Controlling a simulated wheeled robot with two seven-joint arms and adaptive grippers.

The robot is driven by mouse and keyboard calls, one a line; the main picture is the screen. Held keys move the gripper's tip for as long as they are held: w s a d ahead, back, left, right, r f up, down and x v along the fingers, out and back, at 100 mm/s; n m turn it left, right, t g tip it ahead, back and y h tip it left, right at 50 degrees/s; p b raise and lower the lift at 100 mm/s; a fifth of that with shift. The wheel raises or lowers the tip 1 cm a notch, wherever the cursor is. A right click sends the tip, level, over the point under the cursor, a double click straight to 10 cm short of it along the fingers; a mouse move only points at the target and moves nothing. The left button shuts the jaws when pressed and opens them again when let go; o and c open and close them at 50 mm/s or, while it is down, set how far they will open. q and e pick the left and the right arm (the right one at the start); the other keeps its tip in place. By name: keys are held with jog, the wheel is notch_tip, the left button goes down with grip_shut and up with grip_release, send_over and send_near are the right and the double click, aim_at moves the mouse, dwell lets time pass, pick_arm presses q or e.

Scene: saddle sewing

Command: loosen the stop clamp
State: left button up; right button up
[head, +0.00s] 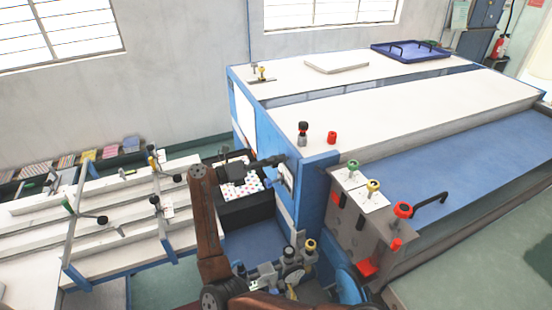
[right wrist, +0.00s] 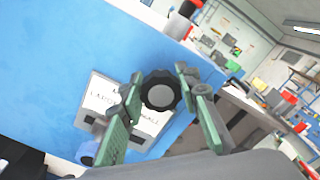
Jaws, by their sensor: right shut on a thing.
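The stop clamp shows in the right wrist view as a black lobed knob (right wrist: 160,92) with a grey centre, in front of a blue panel with a white labelled plate (right wrist: 98,100). My right gripper (right wrist: 159,76) has its green-padded fingers on either side of this knob and is shut on it. In the head view, my right gripper (head: 277,161) reaches to the blue end face of the machine (head: 316,200). My left gripper is not in view.
A dark bin (head: 250,215) with dotted material lies below my right wrist. Green, yellow and red knobs (head: 403,210) stand on the machine's front corner. A slatted rack (head: 120,215) fills the left. A blue tray (head: 410,51) sits on the far top.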

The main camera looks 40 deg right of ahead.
jog(key=n+p, duration=0.1)
jog(key=n, duration=0.1)
jog(key=n+p, duration=0.1)
jog(key=n, duration=0.1)
jog(key=shift+w+r+n+p, duration=0.1)
jog(key=shift+r+n+p, duration=0.1)
jog(key=shift+n+p, duration=0.15)
jog(key=shift+f+n+p, duration=0.2)
jog(key=shift+n+p, duration=1.2)
jog(key=shift+n, duration=0.65)
jog(key=o, duration=1.2)
jog(key=shift+f, duration=0.1)
jog(key=v, duration=1.2)
